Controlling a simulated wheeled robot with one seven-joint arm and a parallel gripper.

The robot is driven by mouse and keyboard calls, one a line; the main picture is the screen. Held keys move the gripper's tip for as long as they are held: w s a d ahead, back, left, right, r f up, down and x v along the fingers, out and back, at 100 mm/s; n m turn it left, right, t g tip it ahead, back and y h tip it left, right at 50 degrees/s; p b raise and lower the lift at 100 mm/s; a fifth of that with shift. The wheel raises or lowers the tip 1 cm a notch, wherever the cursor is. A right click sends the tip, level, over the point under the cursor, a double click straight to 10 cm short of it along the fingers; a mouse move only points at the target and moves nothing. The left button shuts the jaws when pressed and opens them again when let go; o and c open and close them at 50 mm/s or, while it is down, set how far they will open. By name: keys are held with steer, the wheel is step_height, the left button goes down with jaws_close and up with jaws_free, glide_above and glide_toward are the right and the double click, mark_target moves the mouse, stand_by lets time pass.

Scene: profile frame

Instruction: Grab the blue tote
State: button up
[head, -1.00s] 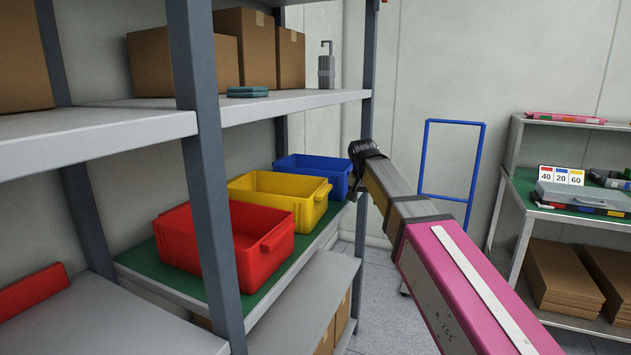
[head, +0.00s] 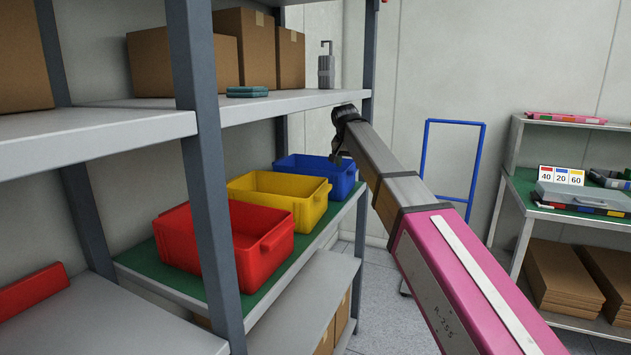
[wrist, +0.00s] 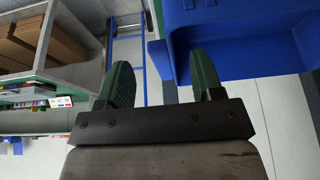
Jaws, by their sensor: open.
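The blue tote (head: 316,172) stands on the green-matted middle shelf, at the far end of a row of totes. It also shows large at the top right of the wrist view (wrist: 240,40). My gripper (head: 338,160) is at the tote's front right, near its rim, with its fingers small and dark in the head view. In the wrist view my gripper (wrist: 162,85) has two green-padded fingers spread apart with nothing between them. The blue tote lies beyond the right finger; whether they touch I cannot tell.
A yellow tote (head: 285,198) and a red tote (head: 225,240) stand nearer on the same shelf. A grey upper shelf (head: 290,105) runs above the totes. Grey posts (head: 205,170) frame the rack. A blue-framed cart (head: 452,165) and a workbench (head: 575,215) stand right.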

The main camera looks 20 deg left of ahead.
mark_target(352, 169)
steer(key=w, duration=0.3)
steer(key=shift+w, duration=0.1)
steer(key=shift+x, duration=2.5)
jaws_close()
